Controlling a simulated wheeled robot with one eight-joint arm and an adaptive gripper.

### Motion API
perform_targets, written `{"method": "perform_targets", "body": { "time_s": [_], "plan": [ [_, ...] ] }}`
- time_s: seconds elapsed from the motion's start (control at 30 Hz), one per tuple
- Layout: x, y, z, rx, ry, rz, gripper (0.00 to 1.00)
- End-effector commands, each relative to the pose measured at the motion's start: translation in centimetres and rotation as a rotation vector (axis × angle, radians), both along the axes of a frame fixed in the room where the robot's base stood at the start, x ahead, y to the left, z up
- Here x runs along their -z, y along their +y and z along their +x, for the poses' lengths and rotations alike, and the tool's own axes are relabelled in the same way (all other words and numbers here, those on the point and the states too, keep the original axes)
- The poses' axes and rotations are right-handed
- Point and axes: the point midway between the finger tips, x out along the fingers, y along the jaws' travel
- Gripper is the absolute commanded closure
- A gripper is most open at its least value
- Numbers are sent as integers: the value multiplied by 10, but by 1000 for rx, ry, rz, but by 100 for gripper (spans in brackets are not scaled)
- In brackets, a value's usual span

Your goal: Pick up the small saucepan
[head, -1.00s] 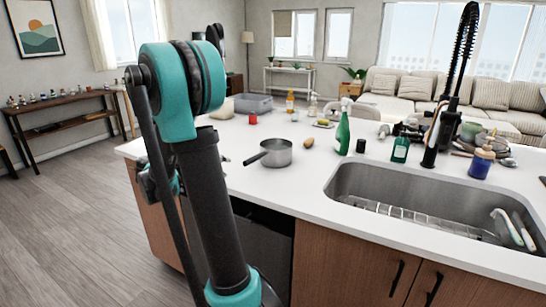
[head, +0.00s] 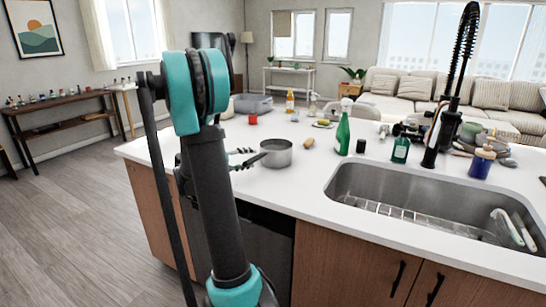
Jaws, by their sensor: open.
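The small saucepan (head: 278,154) is grey metal and stands upright on the white island counter in the head view. Its dark handle (head: 252,161) points left toward my arm. My gripper (head: 246,159) shows just right of my arm, with its fingers apart near the end of the handle. The fingers appear to lie either side of the handle, but I cannot tell whether they touch it. The rest of my gripper is hidden behind my arm.
A brown oval item (head: 309,142) lies right of the saucepan. A green spray bottle (head: 343,133) and a small black cup (head: 361,146) stand further right. A red cup (head: 253,118) stands behind. The sink (head: 400,185) is at the right. The counter in front of the saucepan is clear.

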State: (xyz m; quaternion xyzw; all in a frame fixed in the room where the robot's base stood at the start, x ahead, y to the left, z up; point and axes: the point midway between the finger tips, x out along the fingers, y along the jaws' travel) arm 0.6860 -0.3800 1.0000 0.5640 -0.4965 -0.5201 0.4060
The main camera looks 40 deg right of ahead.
Motion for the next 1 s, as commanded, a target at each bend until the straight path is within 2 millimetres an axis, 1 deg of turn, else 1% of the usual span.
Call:
{"method": "perform_targets", "body": {
  "time_s": [0.33,0.47,0.67,0.77,1.0],
  "plan": [
    [4,-44,-3,4,1,1,57],
    [6,-50,-2,1,0,0,57],
    [6,-51,-2,0,0,0,57],
    [6,-51,-2,0,0,0,68],
    [6,-50,-3,0,0,0,98]
  ]
}}
